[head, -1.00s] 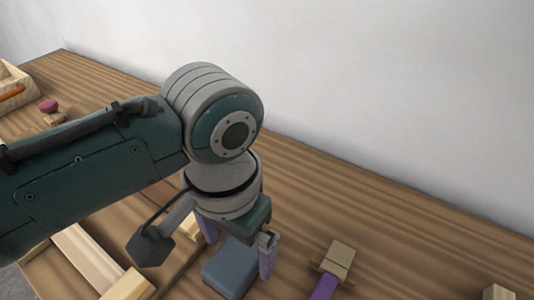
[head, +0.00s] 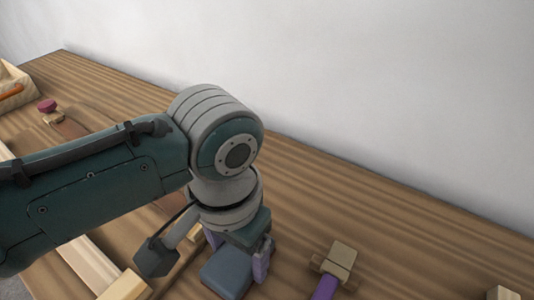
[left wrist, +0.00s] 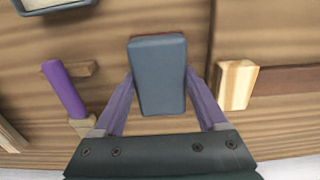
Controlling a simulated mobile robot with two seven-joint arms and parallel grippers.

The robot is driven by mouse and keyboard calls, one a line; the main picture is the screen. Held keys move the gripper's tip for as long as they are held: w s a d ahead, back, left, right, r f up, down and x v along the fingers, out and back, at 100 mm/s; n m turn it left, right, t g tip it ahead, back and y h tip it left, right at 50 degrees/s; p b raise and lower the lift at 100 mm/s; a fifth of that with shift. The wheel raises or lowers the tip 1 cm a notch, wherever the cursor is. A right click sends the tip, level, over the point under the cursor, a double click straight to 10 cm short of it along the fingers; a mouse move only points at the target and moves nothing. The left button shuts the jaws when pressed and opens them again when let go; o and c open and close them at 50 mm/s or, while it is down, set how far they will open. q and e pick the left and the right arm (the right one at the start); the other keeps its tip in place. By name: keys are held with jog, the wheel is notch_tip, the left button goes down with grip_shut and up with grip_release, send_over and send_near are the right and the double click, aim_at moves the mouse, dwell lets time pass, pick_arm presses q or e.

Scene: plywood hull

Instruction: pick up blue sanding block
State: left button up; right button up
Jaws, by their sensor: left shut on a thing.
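The blue sanding block (head: 227,272) is a grey-blue block with rounded edges, low over or on the plywood table near the bottom of the head view; I cannot tell whether it touches the wood. My left gripper (head: 238,254) reaches down to it with purple fingers. In the left wrist view the block (left wrist: 158,85) lies between the two fingers, and the gripper is shut on its sides. The gripper's body hides part of the block in the head view. My right gripper is not in view.
A tool with a purple handle (head: 325,288) and a wooden head (head: 340,254) lies to the right of the block. A light wood piece (left wrist: 237,85) lies close by in the left wrist view. A wooden box (head: 14,88) stands far left. A white wall rises behind.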

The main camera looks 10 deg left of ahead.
aim_at(238, 255)
pick_arm(q)
jog(key=c, duration=0.4)
jog(key=shift+o, duration=0.2)
notch_tip(238, 255, up, 20)
jog(key=p, duration=0.7)
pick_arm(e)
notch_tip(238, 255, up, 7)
pick_arm(q)
jog(key=o, duration=0.9)
jog(key=c, duration=0.6)
